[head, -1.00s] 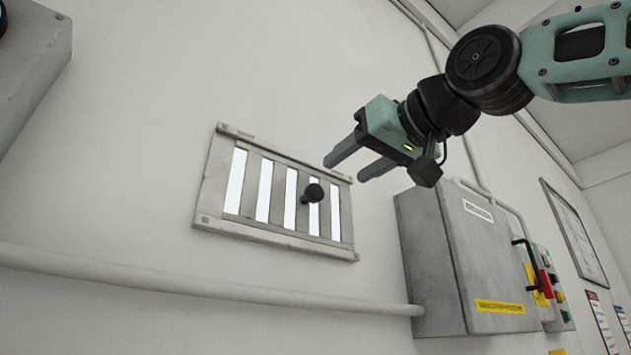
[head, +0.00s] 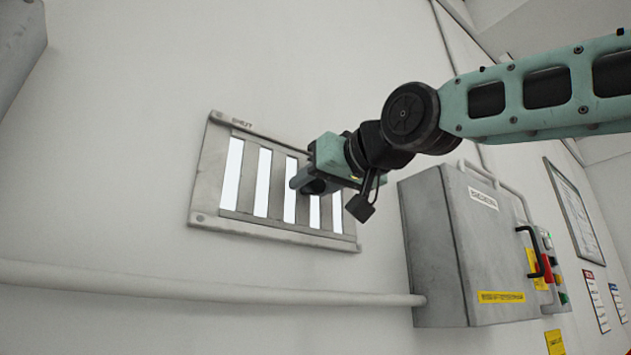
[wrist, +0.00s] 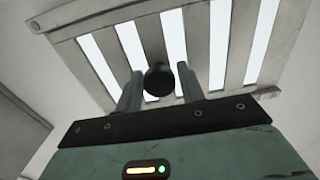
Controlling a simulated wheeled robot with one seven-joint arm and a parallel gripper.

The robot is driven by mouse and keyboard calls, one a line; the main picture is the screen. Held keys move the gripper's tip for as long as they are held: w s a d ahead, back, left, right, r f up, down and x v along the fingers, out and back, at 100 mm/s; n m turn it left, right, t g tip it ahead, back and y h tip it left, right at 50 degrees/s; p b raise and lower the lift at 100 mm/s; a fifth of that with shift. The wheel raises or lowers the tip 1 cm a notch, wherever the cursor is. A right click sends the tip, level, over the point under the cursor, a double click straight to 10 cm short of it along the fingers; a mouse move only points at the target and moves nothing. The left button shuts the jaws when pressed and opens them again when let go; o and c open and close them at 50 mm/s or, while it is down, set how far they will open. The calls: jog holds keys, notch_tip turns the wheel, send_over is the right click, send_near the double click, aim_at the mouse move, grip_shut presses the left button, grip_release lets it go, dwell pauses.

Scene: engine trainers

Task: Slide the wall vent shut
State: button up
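The wall vent (head: 208,180) is a grey slatted plate on the wall, with bright open slots between its slats and a "SHUT" label at its upper left. Its slats also show in the wrist view (wrist: 100,30). A dark round knob (wrist: 159,79) stands out from the slats. My gripper (head: 303,185) is at the vent's right half. In the wrist view my gripper (wrist: 158,90) has its two fingers apart, one on each side of the knob. Gaps seem to show between knob and fingers; contact is not clear. In the head view the gripper hides the knob.
A pipe (head: 200,290) runs along the wall below the vent. Another grey box (head: 15,50) is at the upper left.

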aim_at(287, 186)
grip_shut()
jog(key=shift+s+a+b, duration=0.45)
jog(key=shift+a+b, duration=0.15)
jog(key=shift+s+a+b, duration=0.4)
jog(key=shift+a+b, duration=0.15)
jog(key=shift+a, duration=0.05)
jog(key=shift+o, duration=2.1)
grip_release()
jog(key=shift+s+a, duration=0.1)
